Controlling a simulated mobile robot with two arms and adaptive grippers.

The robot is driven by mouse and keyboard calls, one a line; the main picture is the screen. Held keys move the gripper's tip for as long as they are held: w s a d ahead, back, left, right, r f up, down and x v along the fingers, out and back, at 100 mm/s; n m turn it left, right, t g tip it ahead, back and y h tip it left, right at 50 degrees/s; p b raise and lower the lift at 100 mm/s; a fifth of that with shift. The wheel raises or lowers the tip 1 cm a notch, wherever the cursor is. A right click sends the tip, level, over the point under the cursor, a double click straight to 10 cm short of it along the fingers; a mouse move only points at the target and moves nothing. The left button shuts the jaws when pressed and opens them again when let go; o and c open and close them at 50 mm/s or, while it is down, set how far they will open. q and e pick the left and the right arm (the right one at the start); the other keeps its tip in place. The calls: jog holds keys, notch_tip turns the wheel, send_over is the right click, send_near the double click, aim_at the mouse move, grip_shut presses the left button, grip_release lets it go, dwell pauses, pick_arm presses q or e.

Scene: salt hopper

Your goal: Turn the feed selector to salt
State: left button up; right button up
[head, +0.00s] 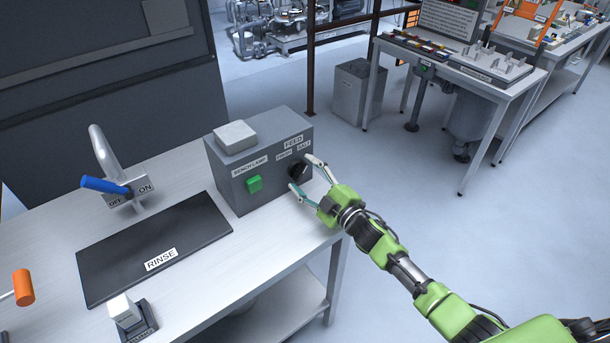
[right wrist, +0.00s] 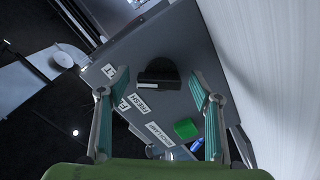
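The feed selector is a black round knob (head: 299,171) on the front of a grey box (head: 235,185). FEED, FRESH and SALT labels sit above it. In the right wrist view the open fingers (right wrist: 159,76) flank the knob with visible gaps; I see no clear contact. My left gripper is not in view.
A green bench lamp button (head: 254,184) is left of the knob. A tap with a blue lever (head: 104,185), a black RINSE mat (head: 110,258) and an orange handle (head: 23,287) are further left. The bench edge lies just below the box; open floor is to the right.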

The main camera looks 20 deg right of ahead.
jog(key=v, duration=1.2)
jog(key=shift+r, duration=0.1)
dwell(0.4)
